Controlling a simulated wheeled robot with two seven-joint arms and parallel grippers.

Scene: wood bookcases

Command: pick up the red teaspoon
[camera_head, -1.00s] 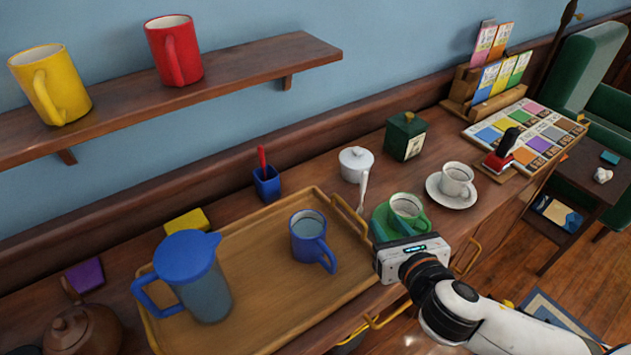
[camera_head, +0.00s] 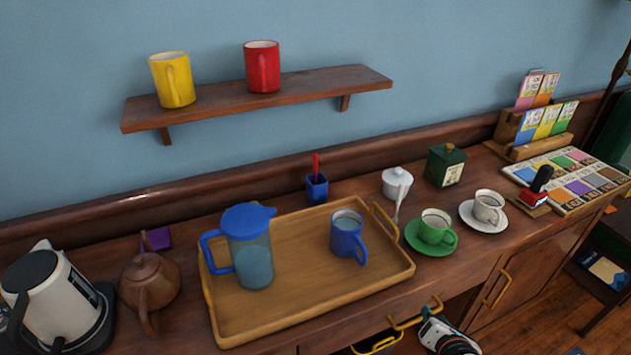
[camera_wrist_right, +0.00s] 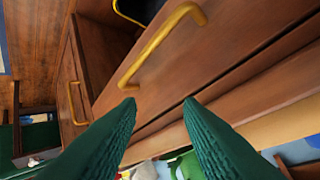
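The red teaspoon (camera_head: 316,164) stands upright in a small blue square cup (camera_head: 317,188) on the counter, behind the tray. Only its upper part shows; its lower end is hidden in the cup. My right gripper (camera_wrist_right: 160,102) is open and empty in the right wrist view, its two green fingers apart in front of the wooden cabinet face. In the head view my right arm shows low at the bottom edge, below the counter front and well away from the teaspoon. My left gripper is not in view.
A wooden tray (camera_head: 292,322) holds a blue-lidded jug (camera_head: 253,262) and a blue mug (camera_head: 346,235). A white sugar bowl (camera_head: 396,183), green cup (camera_head: 436,228) and white cup (camera_head: 488,207) stand to the right. A shelf (camera_head: 290,94) hangs above. A yellow handle (camera_wrist_right: 160,42) is near my right fingers.

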